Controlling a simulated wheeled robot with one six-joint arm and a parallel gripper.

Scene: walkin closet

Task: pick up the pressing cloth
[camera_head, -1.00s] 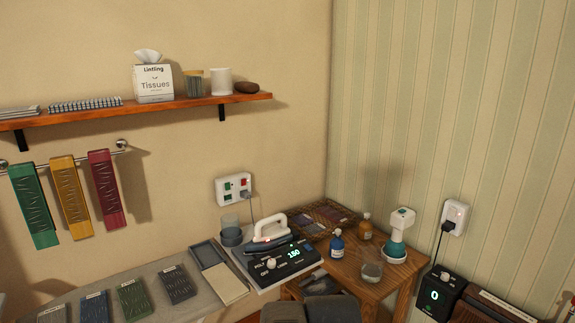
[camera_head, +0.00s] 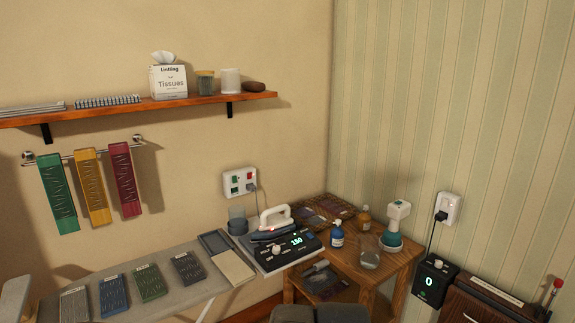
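I cannot tell for sure which cloth is the pressing cloth. Green (camera_head: 58,193), yellow (camera_head: 93,187) and red (camera_head: 125,179) cloths hang side by side from a wall rail. Several folded, labelled cloths lie in a row on the ironing board (camera_head: 190,296): grey (camera_head: 75,305), dark blue-grey (camera_head: 113,295), green (camera_head: 150,283) and dark grey (camera_head: 188,269). A flat blue-and-cream piece (camera_head: 230,262) lies at the board's right end. Dark rounded parts at the bottom centre look like mine. My gripper's fingers are not visible.
A white iron (camera_head: 272,224) rests on a black control unit (camera_head: 285,248) reading 150. A shelf (camera_head: 150,105) holds a tissue box (camera_head: 168,82).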

